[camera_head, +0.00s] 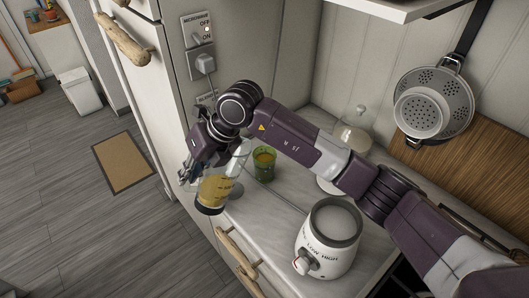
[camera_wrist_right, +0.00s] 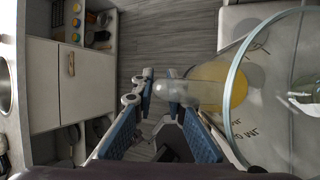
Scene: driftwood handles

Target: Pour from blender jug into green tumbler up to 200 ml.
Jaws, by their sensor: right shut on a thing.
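The clear blender jug (camera_head: 216,188), with yellow liquid in its lower part and a dark base, is at the counter's left edge. My right gripper (camera_head: 190,172) is shut on it. In the right wrist view, the gripper (camera_wrist_right: 172,112) has its fingers around the jug's clear handle (camera_wrist_right: 180,91); the jug's round glass rim (camera_wrist_right: 231,88) is at the right. The green tumbler (camera_head: 264,167) stands upright on the counter, right of the jug and apart from it, with yellow-orange liquid inside. Its markings are too small to read. My left gripper is out of view.
The white blender base (camera_head: 327,240) with its dial stands empty on the counter (camera_head: 265,210). A glass dome (camera_head: 353,132) is behind my right arm. A colander (camera_head: 434,103) hangs on the wall. A tall cabinet with a driftwood handle (camera_head: 124,38) stands behind the gripper.

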